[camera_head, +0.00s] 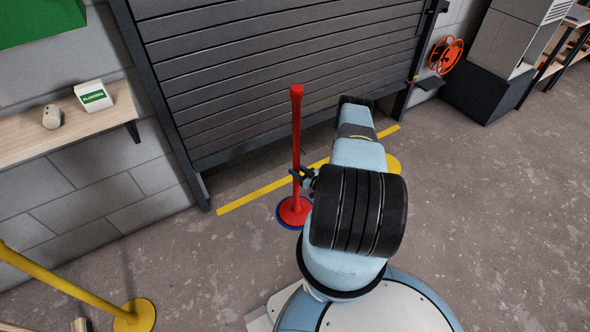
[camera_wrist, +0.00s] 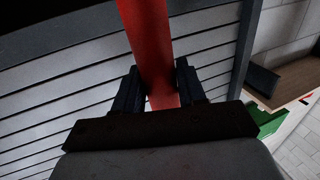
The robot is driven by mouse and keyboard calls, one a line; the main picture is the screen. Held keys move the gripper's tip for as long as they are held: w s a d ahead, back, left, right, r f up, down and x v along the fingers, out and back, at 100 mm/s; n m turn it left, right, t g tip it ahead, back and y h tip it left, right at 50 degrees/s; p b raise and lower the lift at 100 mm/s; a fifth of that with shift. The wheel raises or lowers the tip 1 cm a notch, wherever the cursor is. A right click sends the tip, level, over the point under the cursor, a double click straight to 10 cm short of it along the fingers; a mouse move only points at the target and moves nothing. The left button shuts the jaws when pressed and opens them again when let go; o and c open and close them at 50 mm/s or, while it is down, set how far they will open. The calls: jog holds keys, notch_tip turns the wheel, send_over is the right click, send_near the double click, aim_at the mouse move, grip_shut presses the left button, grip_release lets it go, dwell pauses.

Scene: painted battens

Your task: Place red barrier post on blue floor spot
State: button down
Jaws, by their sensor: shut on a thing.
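The red barrier post (camera_head: 296,140) stands upright in the head view, its round red base at the floor. The blue floor spot (camera_head: 283,222) shows as a rim around the left and lower side of that base, so the base is over the spot; whether it touches the floor I cannot tell. My gripper (camera_head: 302,176) is shut on the post's shaft, partway up. In the wrist view the post (camera_wrist: 148,45) runs between the two dark fingers of my gripper (camera_wrist: 160,88). My arm hides the floor right of the base.
A grey shutter (camera_head: 270,70) stands behind the post, with a yellow floor line (camera_head: 260,191) before it. A yellow post (camera_head: 60,279) stands at lower left. A wooden shelf (camera_head: 60,130) is on the left wall. A yellow floor spot (camera_head: 393,163) is partly behind my arm. Right floor is clear.

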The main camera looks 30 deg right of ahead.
jog(key=shift+w+f, duration=0.1)
jog(key=shift+f, duration=0.15)
jog(key=c, duration=0.6)
grip_release()
jog(key=shift+f, duration=0.1)
jog(key=shift+c, duration=0.2)
